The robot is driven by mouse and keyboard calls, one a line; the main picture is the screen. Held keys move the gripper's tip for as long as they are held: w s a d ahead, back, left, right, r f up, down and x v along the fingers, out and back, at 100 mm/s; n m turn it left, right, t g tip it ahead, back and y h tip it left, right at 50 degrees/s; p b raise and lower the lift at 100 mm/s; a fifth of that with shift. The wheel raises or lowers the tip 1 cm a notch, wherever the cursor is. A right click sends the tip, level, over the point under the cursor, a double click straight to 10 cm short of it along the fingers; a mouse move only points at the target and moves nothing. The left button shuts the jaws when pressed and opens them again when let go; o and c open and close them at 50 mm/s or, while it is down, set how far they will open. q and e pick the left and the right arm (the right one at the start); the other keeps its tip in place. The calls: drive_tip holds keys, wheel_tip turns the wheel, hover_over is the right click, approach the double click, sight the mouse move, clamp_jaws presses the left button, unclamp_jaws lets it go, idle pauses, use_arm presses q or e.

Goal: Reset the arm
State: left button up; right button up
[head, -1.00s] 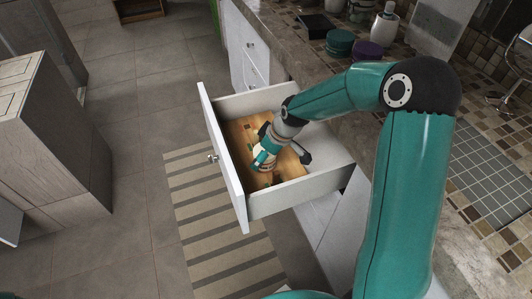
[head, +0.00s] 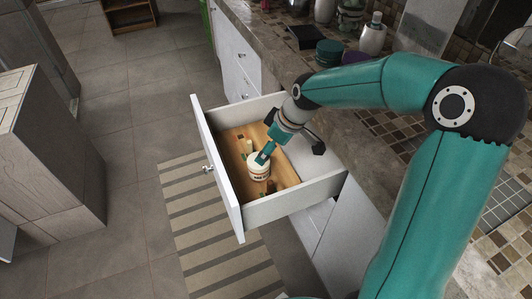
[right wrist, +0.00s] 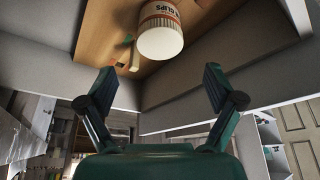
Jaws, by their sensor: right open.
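My right arm reaches in from the right over an open white drawer (head: 290,206). My right gripper (head: 268,151) is open and empty over it. In the right wrist view its two fingers (right wrist: 159,85) stand wide apart with nothing between them. A white jar with an orange band (head: 259,172) stands in the drawer, just below and beside the gripper in the head view. The jar also shows in the right wrist view (right wrist: 160,38), beyond the fingertips, with part of a label reading "CLIPS". My left gripper is not in view.
A wooden board or tray (head: 286,172) lies in the drawer, with a small pale item (head: 249,147) near the jar. The counter (head: 290,68) behind holds bottles and lidded jars. A striped rug (head: 190,205) and clear tiled floor lie left of the drawer.

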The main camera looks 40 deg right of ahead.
drive_tip(key=shift+v, duration=0.85)
